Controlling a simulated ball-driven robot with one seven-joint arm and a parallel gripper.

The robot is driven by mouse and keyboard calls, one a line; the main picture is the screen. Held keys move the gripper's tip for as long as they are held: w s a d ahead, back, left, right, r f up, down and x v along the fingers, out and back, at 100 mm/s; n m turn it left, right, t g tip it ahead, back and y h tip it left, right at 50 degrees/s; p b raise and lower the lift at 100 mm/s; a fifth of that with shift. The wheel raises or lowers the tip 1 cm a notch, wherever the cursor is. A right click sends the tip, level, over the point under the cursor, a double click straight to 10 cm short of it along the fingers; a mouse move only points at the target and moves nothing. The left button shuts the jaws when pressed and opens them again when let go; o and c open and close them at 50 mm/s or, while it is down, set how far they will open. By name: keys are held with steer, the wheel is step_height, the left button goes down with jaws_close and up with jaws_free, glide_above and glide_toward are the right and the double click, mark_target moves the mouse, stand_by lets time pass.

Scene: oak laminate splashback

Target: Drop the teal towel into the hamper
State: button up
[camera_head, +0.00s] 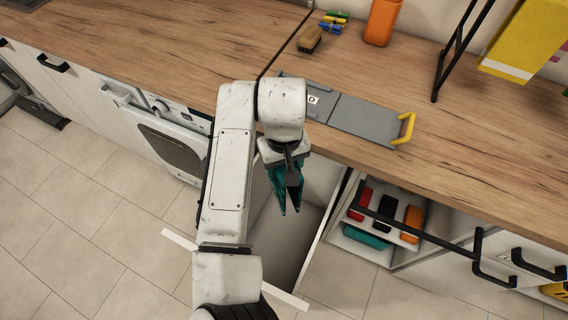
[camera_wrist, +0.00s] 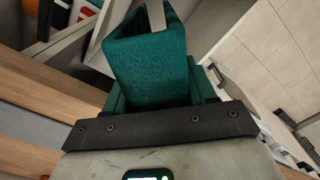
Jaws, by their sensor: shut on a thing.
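The teal towel (camera_head: 276,186) is folded and held upright in my gripper (camera_head: 289,190), which is shut on it. In the wrist view the towel (camera_wrist: 150,62) rises between the fingers and hides part of what is beyond. Below my gripper is a pale, open-topped pull-out compartment that looks like the hamper (camera_head: 322,243). The towel hangs over this opening in the head view. I cannot tell how high it is above the rim. My arm hides the compartment's left part.
On the wooden counter (camera_head: 200,45) lie a grey board (camera_head: 350,118) with a yellow handle, a brush (camera_head: 309,40), an orange cup (camera_head: 383,20) and a black stand (camera_head: 452,55). An open shelf unit (camera_head: 345,242) at right holds small coloured items. A white appliance (camera_head: 165,135) stands left.

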steer(key=shift+r, duration=0.1)
steer(key=o, duration=1.5)
step_height(320, 180, up, 11)
steer(key=shift+f, duration=0.15)
